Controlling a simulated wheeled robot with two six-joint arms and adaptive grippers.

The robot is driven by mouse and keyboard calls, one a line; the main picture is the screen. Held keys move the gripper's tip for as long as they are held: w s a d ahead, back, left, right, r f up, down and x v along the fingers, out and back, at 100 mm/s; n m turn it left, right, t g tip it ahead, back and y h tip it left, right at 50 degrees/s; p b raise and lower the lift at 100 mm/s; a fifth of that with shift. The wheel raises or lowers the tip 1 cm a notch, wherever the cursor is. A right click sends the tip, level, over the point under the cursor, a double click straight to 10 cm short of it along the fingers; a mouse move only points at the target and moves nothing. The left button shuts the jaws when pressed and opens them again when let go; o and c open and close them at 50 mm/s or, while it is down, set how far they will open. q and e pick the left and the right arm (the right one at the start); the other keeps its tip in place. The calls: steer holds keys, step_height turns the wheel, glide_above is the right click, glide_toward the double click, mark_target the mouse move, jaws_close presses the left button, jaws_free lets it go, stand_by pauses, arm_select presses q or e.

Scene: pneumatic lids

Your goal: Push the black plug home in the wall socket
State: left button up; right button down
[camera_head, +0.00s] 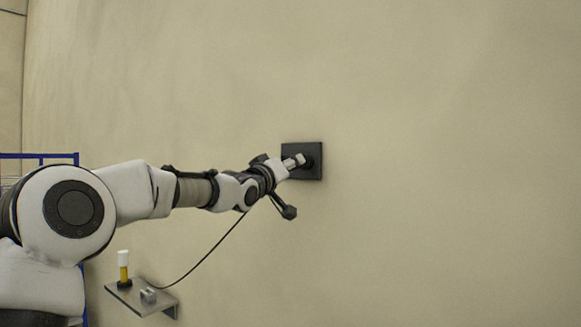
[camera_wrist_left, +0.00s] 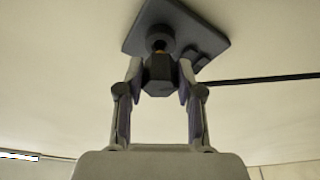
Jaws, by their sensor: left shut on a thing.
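The wall socket is a dark square plate (camera_head: 315,171) on the beige wall. It also shows at the top of the left wrist view (camera_wrist_left: 190,22), with a round dark collar (camera_wrist_left: 160,38) in its middle. My left gripper (camera_head: 298,161) is at the socket plate. In the left wrist view its two fingers (camera_wrist_left: 159,76) are shut on the black plug (camera_wrist_left: 158,80). The plug faces the collar, and a small brass-coloured bit shows between them, so a narrow gap seems to remain visible. The plug is hard to make out in the head view. My right gripper is out of view.
A thin black cable (camera_head: 212,250) hangs from near my left wrist to a small grey shelf (camera_head: 131,299). A yellow cylinder with a white top (camera_head: 123,267) and a metal clip (camera_head: 148,296) are on the shelf. A blue frame (camera_head: 40,156) stands far left. The wall right of the socket is bare.

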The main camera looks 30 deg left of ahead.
arm_select(q)
steer(key=shift+w, duration=0.2)
steer(key=shift+w, duration=0.35)
steer(key=shift+w+d, duration=0.1)
steer(key=shift+w, duration=0.7)
steer(key=o, duration=1.2)
